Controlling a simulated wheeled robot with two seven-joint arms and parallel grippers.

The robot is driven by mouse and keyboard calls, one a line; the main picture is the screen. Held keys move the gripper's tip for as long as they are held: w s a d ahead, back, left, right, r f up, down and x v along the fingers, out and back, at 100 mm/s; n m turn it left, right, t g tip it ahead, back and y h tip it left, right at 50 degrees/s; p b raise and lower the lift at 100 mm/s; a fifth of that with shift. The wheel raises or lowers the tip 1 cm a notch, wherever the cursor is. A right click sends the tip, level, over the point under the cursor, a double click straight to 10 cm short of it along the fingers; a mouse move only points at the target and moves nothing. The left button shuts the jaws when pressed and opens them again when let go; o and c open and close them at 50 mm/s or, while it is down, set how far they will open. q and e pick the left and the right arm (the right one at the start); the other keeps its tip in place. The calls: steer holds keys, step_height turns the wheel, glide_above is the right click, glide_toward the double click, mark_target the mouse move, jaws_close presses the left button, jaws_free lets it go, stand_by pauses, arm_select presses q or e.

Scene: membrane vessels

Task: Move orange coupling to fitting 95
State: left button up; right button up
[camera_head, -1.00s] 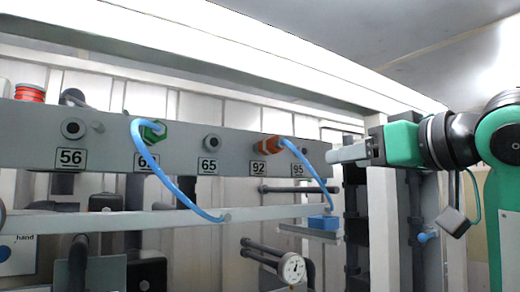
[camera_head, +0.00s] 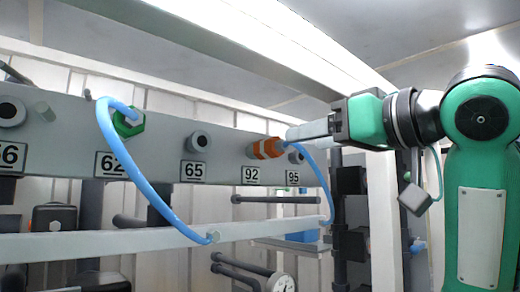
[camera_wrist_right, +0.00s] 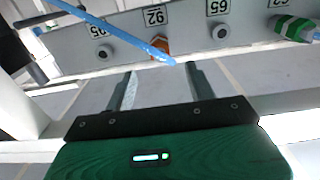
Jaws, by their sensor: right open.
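The orange coupling (camera_head: 267,148) sits on the fitting above the 92 label, with a blue hose (camera_head: 318,172) running from it down to the lower rail. Fitting 95 (camera_head: 295,157) is the bare grey fitting just right of it. My right gripper (camera_head: 290,134) is beside the coupling on its right, in front of the panel. In the right wrist view my right gripper (camera_wrist_right: 160,85) is open and empty, its fingers pointing towards the panel. The orange coupling (camera_wrist_right: 160,45) lies beyond the fingertips, partly behind the hose, and fitting 95 (camera_wrist_right: 104,52) is to its left. My left gripper is not in view.
A green coupling (camera_head: 128,122) with another blue hose (camera_head: 145,180) sits at fitting 62. Fitting 65 (camera_head: 198,142) is bare. A lower rail (camera_head: 110,243) runs below the panel, with a gauge (camera_head: 282,283) under it.

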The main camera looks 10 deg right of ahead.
mark_target(285, 147)
steer(key=p+x, duration=0.1)
steer(key=x, duration=0.6)
steer(key=shift+w+a+p, duration=0.25)
steer(key=shift+w+p, duration=0.05)
steer(key=shift+p, duration=0.1)
steer(key=shift+x, duration=0.85)
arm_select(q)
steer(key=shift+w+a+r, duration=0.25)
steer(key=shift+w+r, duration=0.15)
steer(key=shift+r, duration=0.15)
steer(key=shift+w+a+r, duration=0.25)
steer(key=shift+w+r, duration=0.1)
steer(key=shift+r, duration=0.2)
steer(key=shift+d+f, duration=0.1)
arm_select(e)
jaws_close()
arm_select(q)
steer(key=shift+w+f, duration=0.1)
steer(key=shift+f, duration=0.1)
arm_select(e)
steer(key=shift+s+d+f, duration=0.1)
steer(key=shift+s+f, duration=0.05)
